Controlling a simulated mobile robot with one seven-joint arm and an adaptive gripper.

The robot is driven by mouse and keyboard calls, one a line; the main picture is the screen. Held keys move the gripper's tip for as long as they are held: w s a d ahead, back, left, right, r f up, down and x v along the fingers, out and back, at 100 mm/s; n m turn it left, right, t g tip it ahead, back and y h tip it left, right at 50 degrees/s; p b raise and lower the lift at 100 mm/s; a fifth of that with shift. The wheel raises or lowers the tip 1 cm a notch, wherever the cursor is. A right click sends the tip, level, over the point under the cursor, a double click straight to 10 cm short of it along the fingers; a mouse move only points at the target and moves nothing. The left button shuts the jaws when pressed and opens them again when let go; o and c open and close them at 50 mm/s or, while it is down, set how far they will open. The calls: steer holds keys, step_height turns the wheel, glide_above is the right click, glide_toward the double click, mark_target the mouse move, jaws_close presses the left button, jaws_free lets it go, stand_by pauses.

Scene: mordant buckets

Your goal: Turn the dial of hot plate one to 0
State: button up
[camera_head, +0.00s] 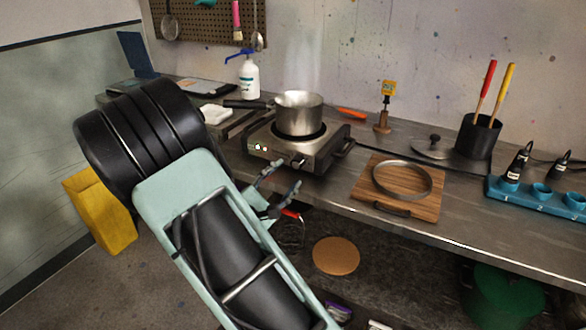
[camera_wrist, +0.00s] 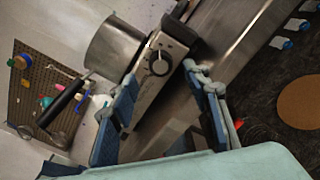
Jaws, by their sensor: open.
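A steel hot plate (camera_head: 322,146) stands on the bench with a steaming steel pot (camera_head: 299,112) on it. Its black round dial (camera_head: 298,161) is on the front face, and small lights glow to the left of it. In the wrist view the dial (camera_wrist: 159,65) has a pale pointer line; I cannot read its marks or the plate's number. My gripper (camera_head: 284,177) is open and empty in front of the bench edge, just short of the dial. In the wrist view its blue fingers (camera_wrist: 159,82) stand on either side of the dial, apart from it.
A second low appliance (camera_head: 232,122) with a white cloth (camera_head: 215,114) is left of the hot plate. A wooden board (camera_head: 428,205) with a metal ring (camera_head: 431,189) lies to the right. The pot's handle (camera_wrist: 66,100) sticks out left. The space before the dial is clear.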

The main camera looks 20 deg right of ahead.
mark_target(296, 165)
steer(key=x, duration=0.5)
steer(key=c, duration=1.2)
steer(key=shift+o, duration=0.2)
